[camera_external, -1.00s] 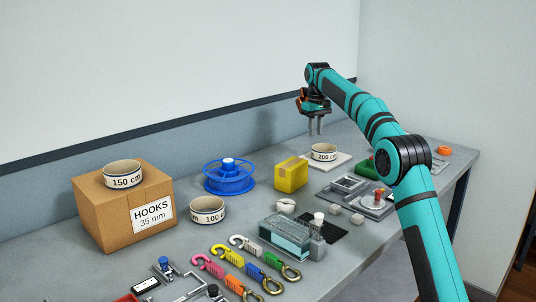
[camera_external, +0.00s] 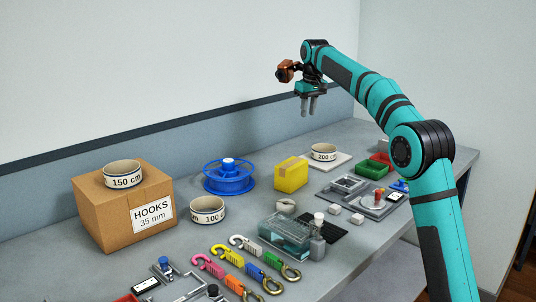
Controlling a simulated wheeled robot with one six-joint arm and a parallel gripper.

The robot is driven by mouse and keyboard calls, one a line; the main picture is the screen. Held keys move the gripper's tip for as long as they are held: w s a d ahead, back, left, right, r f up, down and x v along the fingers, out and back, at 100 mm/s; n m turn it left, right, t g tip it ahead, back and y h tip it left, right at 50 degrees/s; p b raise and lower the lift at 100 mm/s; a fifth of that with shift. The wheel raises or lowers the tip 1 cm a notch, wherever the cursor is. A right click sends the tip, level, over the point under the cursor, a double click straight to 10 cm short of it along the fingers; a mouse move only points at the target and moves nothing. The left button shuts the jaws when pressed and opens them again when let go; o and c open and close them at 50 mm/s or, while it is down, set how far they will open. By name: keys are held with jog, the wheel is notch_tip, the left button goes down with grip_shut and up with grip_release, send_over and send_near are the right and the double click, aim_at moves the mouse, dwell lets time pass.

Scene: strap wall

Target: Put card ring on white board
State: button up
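A white card ring marked "200 cm" (camera_external: 323,153) lies flat on the white board (camera_external: 341,163) at the back of the bench. Another ring marked "150 cm" (camera_external: 122,174) sits on top of the cardboard box. A third ring, its label starting "100" (camera_external: 208,210), lies on the bench right of the box. My gripper (camera_external: 309,112) is in the air above the board, clear of the ring, pointing down. Its two fingers show a narrow gap and nothing between them.
The cardboard HOOKS box (camera_external: 124,208) stands at the left. A blue spool (camera_external: 229,177) and a yellow box (camera_external: 290,174) stand left of the board. Colored hooks (camera_external: 228,255), a clear case (camera_external: 285,234) and a grey fixture (camera_external: 357,194) fill the front. Green and red bins (camera_external: 371,169) are at the right.

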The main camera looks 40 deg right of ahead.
jog(key=s+a+r+n+t+h, duration=0.1)
jog(key=s+a+r+t, duration=0.4)
jog(key=s+a, duration=0.6)
jog(key=s+a+r+t, duration=0.2)
jog(key=s+a+r, duration=0.6)
jog(key=a, duration=0.5)
jog(key=s+a+f+t, duration=0.2)
jog(key=s+a+f, duration=0.1)
jog(key=s, duration=0.7)
jog(key=s+a+f+n+t+y, duration=0.1)
jog(key=s+a+f+t, duration=0.2)
jog(key=s+a, duration=0.3)
jog(key=s+a+f+t+y, duration=0.1)
jog(key=s+a+f+t, duration=0.2)
jog(key=s, duration=1.1)
jog(key=shift+a+f+n, duration=0.3)
jog(key=shift+a, duration=0.5)
